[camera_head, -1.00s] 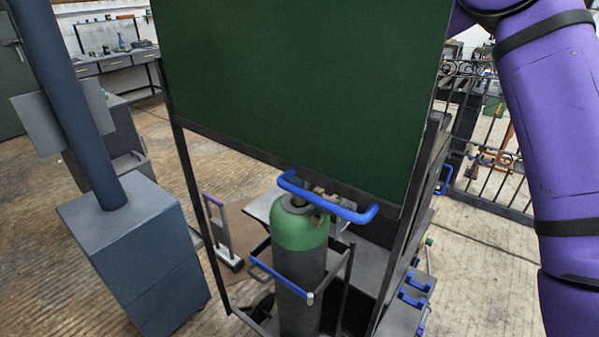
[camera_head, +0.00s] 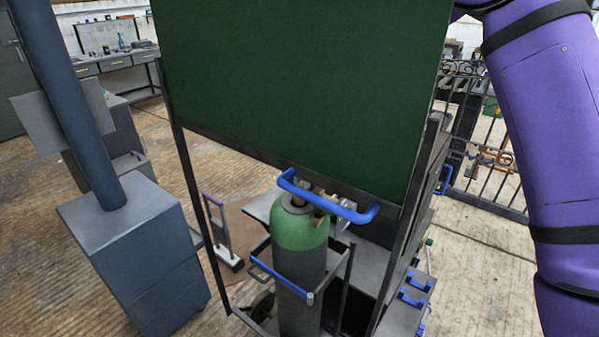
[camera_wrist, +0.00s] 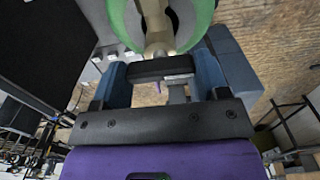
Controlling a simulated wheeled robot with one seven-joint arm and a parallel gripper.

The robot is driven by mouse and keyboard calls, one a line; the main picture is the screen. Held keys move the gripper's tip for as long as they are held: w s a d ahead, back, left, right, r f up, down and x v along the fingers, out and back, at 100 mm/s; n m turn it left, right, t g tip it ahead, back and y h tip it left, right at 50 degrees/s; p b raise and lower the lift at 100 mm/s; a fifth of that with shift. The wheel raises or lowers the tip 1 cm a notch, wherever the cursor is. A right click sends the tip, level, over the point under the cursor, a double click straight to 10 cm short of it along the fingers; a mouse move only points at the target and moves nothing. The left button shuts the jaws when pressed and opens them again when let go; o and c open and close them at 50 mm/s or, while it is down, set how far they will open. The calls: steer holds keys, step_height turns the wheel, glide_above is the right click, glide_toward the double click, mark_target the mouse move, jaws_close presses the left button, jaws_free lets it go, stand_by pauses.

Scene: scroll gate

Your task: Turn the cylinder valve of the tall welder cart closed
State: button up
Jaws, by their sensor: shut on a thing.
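The green-topped gas cylinder (camera_head: 300,232) stands upright in the cart frame below the large dark green panel. Its brass valve (camera_head: 301,186) is partly hidden behind the blue handle bar (camera_head: 335,206). In the wrist view the green cylinder top (camera_wrist: 199,25) and the brass valve stem (camera_wrist: 157,25) are at the upper middle. My gripper (camera_wrist: 165,72) has its two blue fingers on either side of the dark piece at the stem's end, shut on the cylinder valve. The exact contact is hard to see. I cannot make out my gripper in the head view.
A blue-grey cabinet (camera_head: 140,250) with a post stands at left. A small purple-handled trolley (camera_head: 222,235) is behind. A metal fence (camera_head: 490,140) is at right.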

stand_by(0.3)
steer(key=o, duration=0.9)
steer(key=shift+o, duration=0.2)
steer(key=shift+r, duration=0.1)
step_height(320, 180, up, 11)
steer(key=shift+f, duration=0.2)
